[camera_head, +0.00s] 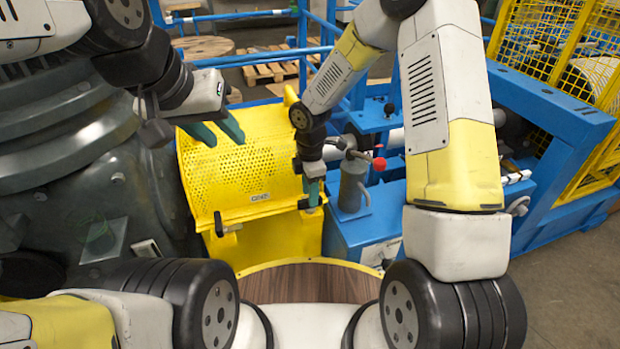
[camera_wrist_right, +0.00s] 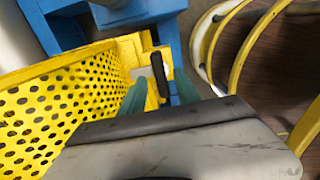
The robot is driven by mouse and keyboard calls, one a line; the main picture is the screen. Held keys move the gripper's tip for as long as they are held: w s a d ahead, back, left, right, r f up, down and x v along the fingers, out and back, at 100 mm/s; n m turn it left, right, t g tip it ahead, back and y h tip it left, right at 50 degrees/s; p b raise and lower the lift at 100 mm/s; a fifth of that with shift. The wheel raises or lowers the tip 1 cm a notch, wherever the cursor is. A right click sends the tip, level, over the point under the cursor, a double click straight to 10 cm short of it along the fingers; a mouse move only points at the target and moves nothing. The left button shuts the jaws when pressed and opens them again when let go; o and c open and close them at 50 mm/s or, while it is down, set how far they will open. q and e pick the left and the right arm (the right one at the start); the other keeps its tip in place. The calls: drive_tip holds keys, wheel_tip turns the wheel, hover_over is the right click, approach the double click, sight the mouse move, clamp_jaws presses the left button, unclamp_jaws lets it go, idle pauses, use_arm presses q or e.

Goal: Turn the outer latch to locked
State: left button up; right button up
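The yellow perforated guard (camera_head: 240,170) stands in the middle of the head view. A latch (camera_head: 303,204) sits on its lower edge at the right end, partly hidden by my right gripper. My right gripper (camera_head: 313,191) points down at this latch. In the right wrist view, the latch's dark handle (camera_wrist_right: 160,75) stands between the teal fingertips (camera_wrist_right: 160,92), with the fingers apart; I cannot tell whether either touches it. A second dark latch (camera_head: 219,225) is at the guard's lower left. My left gripper (camera_head: 217,131) is open and empty over the guard's upper left.
A grey cylinder (camera_head: 351,188) with a red-knobbed lever (camera_head: 379,164) stands on the blue frame just right of my right gripper. A large grey housing (camera_head: 70,150) fills the left. A round wooden-topped surface (camera_head: 310,283) lies in front.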

wheel_tip(320, 180, up, 5)
drive_tip(key=shift+r, duration=0.1)
idle(0.3)
drive_tip(key=shift+d+r, duration=0.15)
drive_tip(key=s+d+r+m+t, duration=0.1)
drive_tip(key=s+d+r+m, duration=0.2)
drive_tip(key=d+r+m, duration=0.35)
drive_tip(key=s+d+r+m+t, duration=0.2)
drive_tip(key=s+d+r+m, duration=0.1)
drive_tip(key=r, duration=0.7)
drive_tip(key=s+d+r+m+t+y, duration=0.1)
drive_tip(key=s+d+r+m, duration=0.1)
drive_tip(key=s+r+m, duration=0.2)
drive_tip(key=s+d+r+m+t+y, duration=0.1)
drive_tip(key=s+d+r+m+t, duration=0.1)
drive_tip(key=s+r+m, duration=0.3)
drive_tip(key=s+m, duration=0.2)
drive_tip(key=s, duration=0.2)
drive_tip(key=shift+s+d+m, duration=0.15)
drive_tip(key=shift+m, duration=0.2)
